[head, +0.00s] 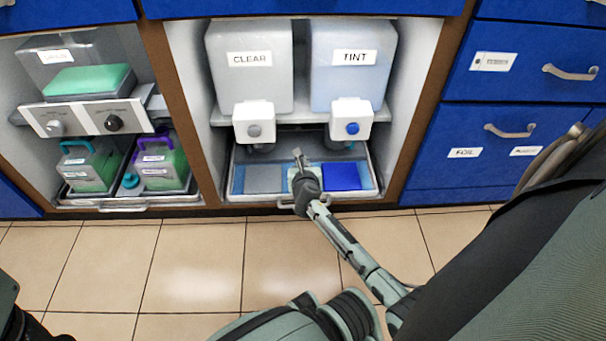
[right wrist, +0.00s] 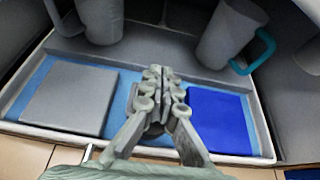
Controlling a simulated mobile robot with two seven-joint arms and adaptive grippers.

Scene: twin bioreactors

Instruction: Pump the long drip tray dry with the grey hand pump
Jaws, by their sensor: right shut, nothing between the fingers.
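A long shallow tray (head: 376,186) with a pale rim sits in the open middle bay, below the CLEAR and TINT tanks. In the right wrist view its rim (right wrist: 268,140) encloses a light blue floor, a grey square (right wrist: 68,97) and a dark blue square (right wrist: 218,120). I cannot tell whether the light blue is liquid. My right gripper (head: 298,157) reaches over the tray between the squares. Its fingers (right wrist: 155,78) are shut with nothing between them. I cannot make out a grey hand pump.
The CLEAR tank (head: 248,85) and TINT tank (head: 353,85) hang over the tray, with taps low in front. The left bay holds green-filled containers (head: 88,172). The tiled floor in front is clear.

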